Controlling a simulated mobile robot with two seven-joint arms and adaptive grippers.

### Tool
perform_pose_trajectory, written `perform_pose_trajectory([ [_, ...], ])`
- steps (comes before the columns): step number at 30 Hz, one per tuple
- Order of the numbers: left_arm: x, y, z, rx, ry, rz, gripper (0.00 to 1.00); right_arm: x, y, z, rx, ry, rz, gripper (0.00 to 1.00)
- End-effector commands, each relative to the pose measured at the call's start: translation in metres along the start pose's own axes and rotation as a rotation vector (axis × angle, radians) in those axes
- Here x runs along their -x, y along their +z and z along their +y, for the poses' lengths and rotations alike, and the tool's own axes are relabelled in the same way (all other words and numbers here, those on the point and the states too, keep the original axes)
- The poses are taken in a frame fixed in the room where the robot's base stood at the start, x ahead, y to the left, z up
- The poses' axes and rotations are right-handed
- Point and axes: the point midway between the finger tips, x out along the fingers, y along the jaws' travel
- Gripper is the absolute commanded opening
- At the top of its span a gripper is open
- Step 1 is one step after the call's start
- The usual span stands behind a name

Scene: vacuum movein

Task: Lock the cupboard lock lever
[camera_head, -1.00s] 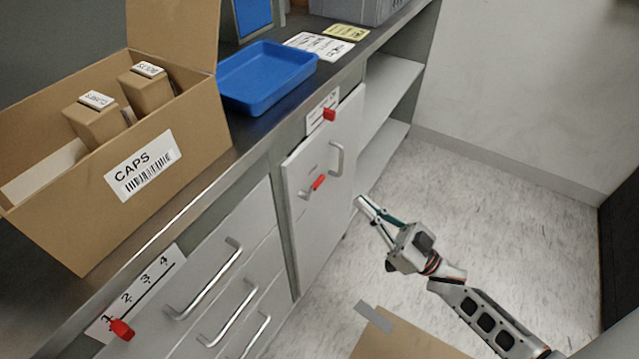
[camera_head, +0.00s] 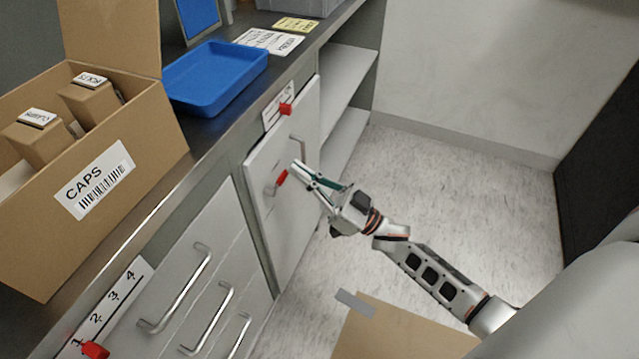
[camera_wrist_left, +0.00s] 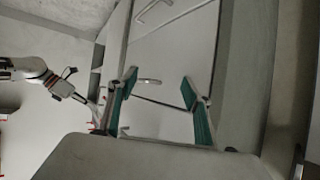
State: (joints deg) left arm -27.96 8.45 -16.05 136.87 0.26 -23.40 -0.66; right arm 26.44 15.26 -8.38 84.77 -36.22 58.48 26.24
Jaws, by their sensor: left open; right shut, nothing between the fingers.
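A red knob (camera_head: 286,108) sits on a white marked plate above the door. My right gripper (camera_head: 297,171) is shut and empty, its fingertips close to the right of the red grip; I cannot tell whether they touch. My left gripper (camera_wrist_left: 160,86) is open and empty in the left wrist view, facing grey fronts. It is outside the head view.
Drawers with bar handles (camera_head: 176,290) stand left of the cupboard, with a red slider (camera_head: 95,350) on a numbered plate. On the counter are a CAPS carton (camera_head: 150,150) and a blue tray (camera_head: 215,78). Another carton (camera_head: 400,335) is at the bottom. Floor (camera_head: 430,180) right of the cupboard is clear.

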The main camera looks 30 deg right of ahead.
Motion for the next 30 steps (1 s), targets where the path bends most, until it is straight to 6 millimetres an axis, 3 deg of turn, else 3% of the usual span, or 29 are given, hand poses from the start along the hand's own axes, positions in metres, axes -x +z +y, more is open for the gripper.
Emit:
perform_pose_trajectory([
  [2,0.000,0.000,0.000,-0.001,0.000,0.000,0.50,-0.017,-0.001,0.000,0.000,0.000,0.004,0.00],
  [5,0.000,0.017,0.004,0.014,0.008,-0.027,0.50,-0.007,0.021,-0.001,-0.008,0.005,-0.009,0.00],
  [10,0.000,-0.001,0.010,0.045,0.019,0.015,0.50,-0.002,0.037,0.000,-0.005,0.004,-0.008,0.00],
  [16,-0.004,-0.021,0.010,0.057,0.019,0.058,0.50,-0.003,0.039,0.000,-0.002,0.001,-0.001,0.00],
  [30,-0.004,-0.020,0.009,0.052,0.016,0.055,0.50,-0.004,0.038,0.001,-0.019,0.011,0.001,0.00],
])
